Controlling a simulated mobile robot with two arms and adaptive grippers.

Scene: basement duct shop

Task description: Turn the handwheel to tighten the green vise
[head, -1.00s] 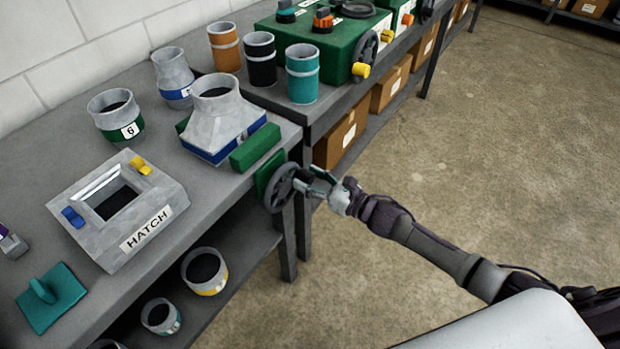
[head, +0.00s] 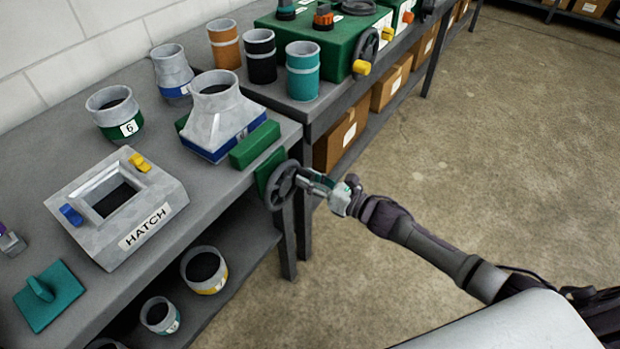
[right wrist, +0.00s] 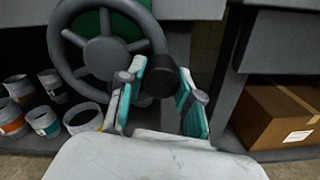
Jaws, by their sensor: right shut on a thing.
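The green vise shows in the head view as a green jaw block (head: 255,146) and a green plate (head: 265,170) at the bench's front edge. A grey duct fitting with a blue band (head: 216,112) stands between its jaws. The dark grey handwheel (head: 282,186) is mounted on the plate; it also shows in the right wrist view (right wrist: 96,50). My right gripper (head: 303,180) is at the wheel's right side. In the right wrist view its teal-padded fingers (right wrist: 160,95) are on either side of the wheel's dark knob (right wrist: 158,80). My left gripper is not in view.
A hatch box (head: 117,208), a teal plate with a handle (head: 51,296) and several duct collars stand on the bench. A green machine (head: 320,42) with its own wheel is on the farther bench. Cardboard boxes (head: 341,137) sit below. The floor to the right is clear.

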